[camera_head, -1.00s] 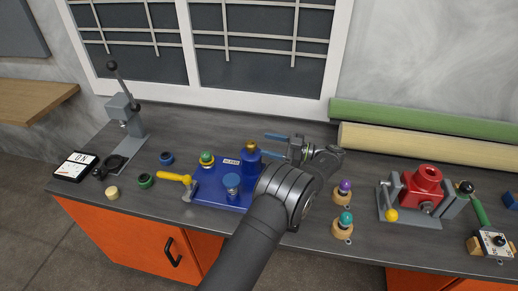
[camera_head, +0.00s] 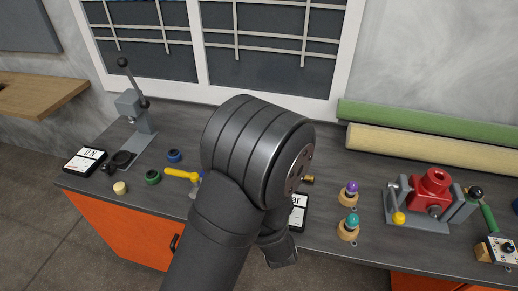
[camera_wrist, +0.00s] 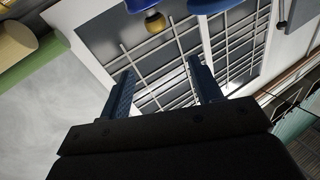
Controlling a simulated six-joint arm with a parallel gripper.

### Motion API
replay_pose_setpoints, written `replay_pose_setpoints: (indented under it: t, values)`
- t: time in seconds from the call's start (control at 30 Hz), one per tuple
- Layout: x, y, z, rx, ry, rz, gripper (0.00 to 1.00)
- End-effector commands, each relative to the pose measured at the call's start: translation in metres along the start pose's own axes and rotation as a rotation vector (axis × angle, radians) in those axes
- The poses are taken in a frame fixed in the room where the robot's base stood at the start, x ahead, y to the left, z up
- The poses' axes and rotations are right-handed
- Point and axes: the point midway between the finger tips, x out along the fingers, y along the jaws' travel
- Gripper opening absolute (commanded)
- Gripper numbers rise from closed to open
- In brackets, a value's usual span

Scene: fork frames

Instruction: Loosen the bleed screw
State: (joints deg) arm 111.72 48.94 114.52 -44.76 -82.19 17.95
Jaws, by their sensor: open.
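My gripper (camera_wrist: 160,65) is open and empty in the wrist view, its two blue fingers apart with the window behind. A brass knob (camera_wrist: 155,22) with blue parts (camera_wrist: 140,4) shows near the top of that view, beyond the fingertips. I cannot tell if this knob is the bleed screw. In the head view, my arm hides the gripper and nearly all of the blue fixture. A small brass piece (camera_head: 307,180) pokes out right of my arm. The yellow handle (camera_head: 182,174) shows at its left.
A lever press (camera_head: 136,105) and a display (camera_head: 85,160) stand at the left. Another display (camera_head: 299,213) is partly covered by my arm. Purple (camera_head: 352,187) and teal (camera_head: 353,220) knobs and a red vise-like block (camera_head: 432,187) stand at the right.

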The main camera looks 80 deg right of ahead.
Motion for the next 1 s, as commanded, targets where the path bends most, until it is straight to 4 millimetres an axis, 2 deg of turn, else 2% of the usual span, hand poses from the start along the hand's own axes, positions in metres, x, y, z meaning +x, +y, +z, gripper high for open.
replay_pose_setpoints:
  t: [0.1,0.17,0.33,0.47,0.8,1.0]
  values:
    - [-0.019,-0.008,0.005,0.002,-0.044,0.055,0.59]
    - [-0.024,-0.009,0.006,0.001,-0.057,0.069,0.59]
    - [-0.014,-0.01,0.008,-0.001,-0.063,0.075,0.59]
    - [0.008,-0.009,0.009,0.0,-0.061,0.072,0.59]
    - [0.083,-0.003,0.014,0.0,-0.061,0.072,0.59]
    - [0.121,0.0,0.016,0.002,-0.061,0.073,0.59]
